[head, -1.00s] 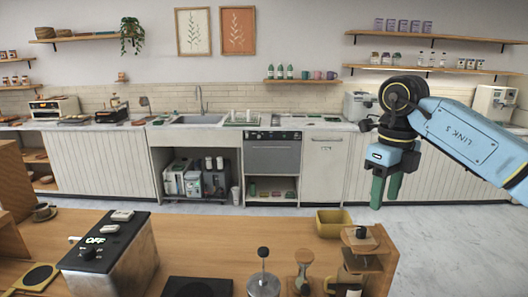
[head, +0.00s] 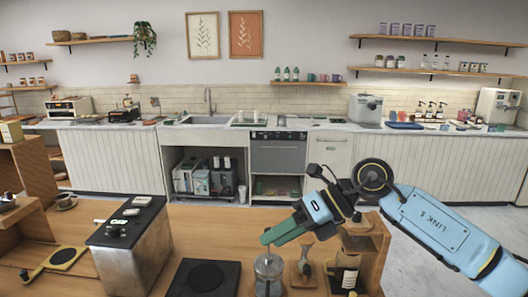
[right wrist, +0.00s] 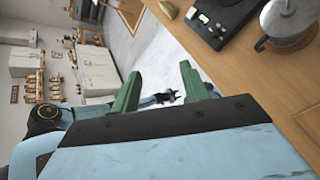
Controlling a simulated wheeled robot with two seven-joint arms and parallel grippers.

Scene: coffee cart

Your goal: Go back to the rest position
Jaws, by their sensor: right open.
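My right gripper (head: 280,231) is over the wooden counter (head: 215,222), with its green fingers pointing left. In the right wrist view its two fingers (right wrist: 160,88) stand apart with nothing held between them.
A metal box with a black top (head: 130,225) stands at the left of the counter. Pale floor lies beyond.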

